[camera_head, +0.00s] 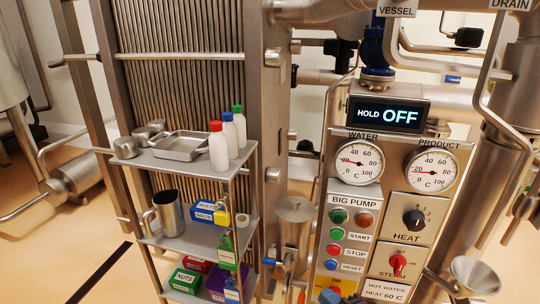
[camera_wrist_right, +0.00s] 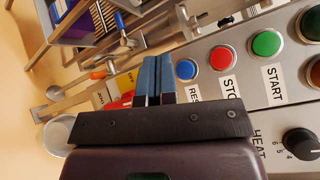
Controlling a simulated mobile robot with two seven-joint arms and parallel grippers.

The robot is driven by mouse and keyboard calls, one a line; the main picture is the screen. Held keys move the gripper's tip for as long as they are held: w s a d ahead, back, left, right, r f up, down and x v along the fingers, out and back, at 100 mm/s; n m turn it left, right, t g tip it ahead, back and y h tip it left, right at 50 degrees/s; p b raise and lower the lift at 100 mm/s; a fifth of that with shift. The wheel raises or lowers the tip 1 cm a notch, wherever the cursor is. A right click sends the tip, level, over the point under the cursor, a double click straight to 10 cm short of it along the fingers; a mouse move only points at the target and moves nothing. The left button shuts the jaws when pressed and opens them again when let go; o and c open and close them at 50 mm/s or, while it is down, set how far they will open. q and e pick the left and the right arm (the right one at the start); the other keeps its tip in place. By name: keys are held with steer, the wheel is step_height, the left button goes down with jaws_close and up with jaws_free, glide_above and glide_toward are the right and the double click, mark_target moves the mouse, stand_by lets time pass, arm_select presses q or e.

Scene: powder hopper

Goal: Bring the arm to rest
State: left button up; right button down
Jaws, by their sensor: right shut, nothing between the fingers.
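My right gripper (camera_head: 330,296) shows only as blue fingertips at the bottom edge of the head view, in front of the lower part of the control panel (camera_head: 350,225). In the right wrist view its two blue fingers (camera_wrist_right: 153,78) are together, with nothing between them. They point toward the panel's lower end, beside the blue RESET button (camera_wrist_right: 186,69) and the red and orange switch area (camera_wrist_right: 121,100). I cannot tell whether they touch the panel. The rest of the right arm is out of the head view. My left gripper is not in view.
Red STOP (camera_head: 334,250) and green START (camera_head: 336,233) buttons sit above RESET. Black HEAT (camera_head: 414,219) and red STEAM (camera_head: 398,264) knobs are to the right. A display (camera_head: 388,114) reads HOLD OFF. A shelf cart (camera_head: 180,237) with bottles, a jug and boxes stands left.

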steer(key=s+d+f+n+g+h, duration=0.3)
steer(key=s+d+f+n+h, duration=0.5)
steer(key=s+d+f+n, duration=0.4)
steer(key=s+d+n, duration=0.1)
steer(key=s+n, duration=0.3)
steer(key=n, duration=0.1)
steer(key=shift+d+f+h, duration=0.2)
steer(key=shift+d+h, duration=0.1)
